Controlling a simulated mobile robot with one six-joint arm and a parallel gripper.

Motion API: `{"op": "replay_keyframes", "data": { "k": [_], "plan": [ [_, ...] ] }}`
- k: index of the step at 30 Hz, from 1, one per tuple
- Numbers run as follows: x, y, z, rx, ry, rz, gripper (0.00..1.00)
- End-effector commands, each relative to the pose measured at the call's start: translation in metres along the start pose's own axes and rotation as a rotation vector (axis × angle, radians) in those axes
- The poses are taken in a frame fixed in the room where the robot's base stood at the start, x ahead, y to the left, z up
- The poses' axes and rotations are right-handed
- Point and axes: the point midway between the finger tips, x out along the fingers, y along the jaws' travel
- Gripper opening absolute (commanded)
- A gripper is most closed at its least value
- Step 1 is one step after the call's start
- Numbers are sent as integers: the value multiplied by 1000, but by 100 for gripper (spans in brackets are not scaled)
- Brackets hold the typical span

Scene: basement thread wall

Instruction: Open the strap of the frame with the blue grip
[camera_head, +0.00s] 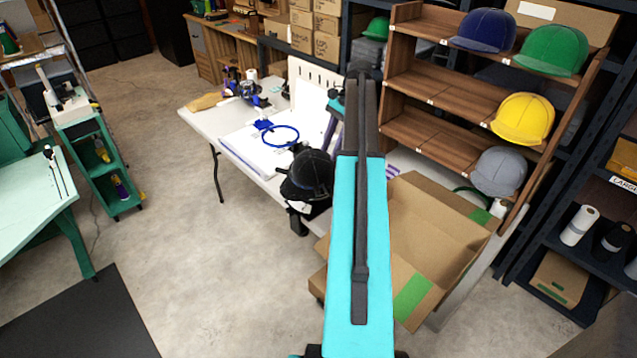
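A blue ring (280,135) with a small blue piece (263,125) at its left edge lies on a white sheet on the white table. I cannot tell if it is the frame with the blue grip, and I can make out no strap on it. A dark cap (309,173) sits at the table's front edge, with something white below it. My cyan and black arm reaches up the middle of the view, right of the ring and cap. Its fingers cannot be made out and seem hidden behind the arm.
The white table (205,118) also bears a blue and black device (246,88). A wooden rack (425,85) with coloured caps stands at the right. An open cardboard box (440,235) is right of my arm. The floor at the left is mostly clear.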

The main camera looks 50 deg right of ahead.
Motion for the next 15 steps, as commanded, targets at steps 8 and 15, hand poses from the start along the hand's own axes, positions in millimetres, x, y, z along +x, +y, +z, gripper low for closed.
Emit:
{"op": "replay_keyframes", "data": {
  "k": [8, 15],
  "plan": [
    [20, 1, 2, -1, -1, 2, 35],
    [48, 1, 2, -2, -1, 2, 35]
  ]
}}
